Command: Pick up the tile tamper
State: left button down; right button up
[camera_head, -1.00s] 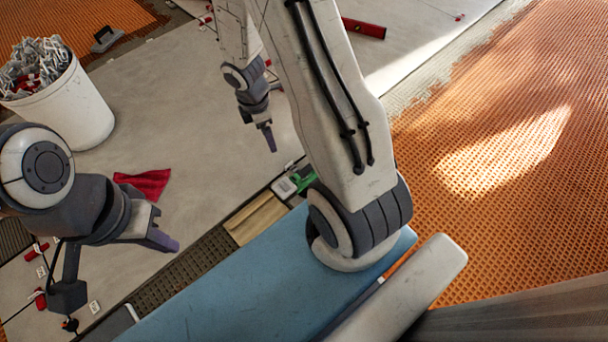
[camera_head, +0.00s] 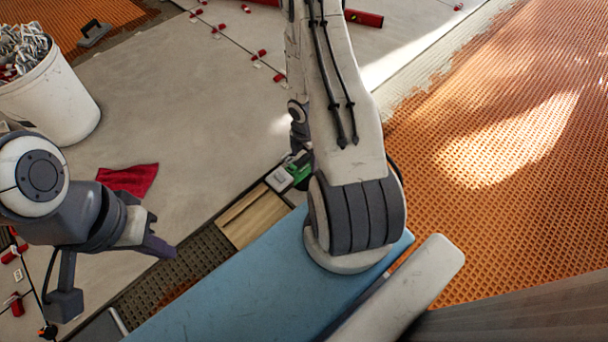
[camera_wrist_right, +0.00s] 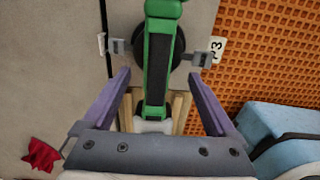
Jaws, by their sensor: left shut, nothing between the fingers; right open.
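The green tool with a black grip (camera_wrist_right: 160,68), which looks like the tile tamper, lies below my right gripper (camera_wrist_right: 157,74) in the right wrist view. That gripper is open, with one purple finger on either side of the tool and gaps between. A dark round part shows under the grip. In the head view the green tool (camera_head: 300,170) is partly hidden behind my right arm, and the right fingertips are hidden too. My left gripper (camera_head: 160,247) is shut and empty, at the left, away from the tool.
A wooden block (camera_head: 252,218) sits beside the green tool, near the blue pad (camera_head: 240,285). A red cloth (camera_head: 128,179) lies on the grey tiles. A white bucket of clips (camera_head: 50,105) stands at the upper left. Orange matting (camera_head: 500,200) covers the right.

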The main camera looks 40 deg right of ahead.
aim_at(304, 168)
jog(key=f+b, duration=0.3)
jog(key=f, duration=0.2)
jog(key=shift+w+d+f+b, duration=0.2)
jog(key=shift+b, duration=0.2)
jog(key=shift+r, duration=0.1)
grip_shut()
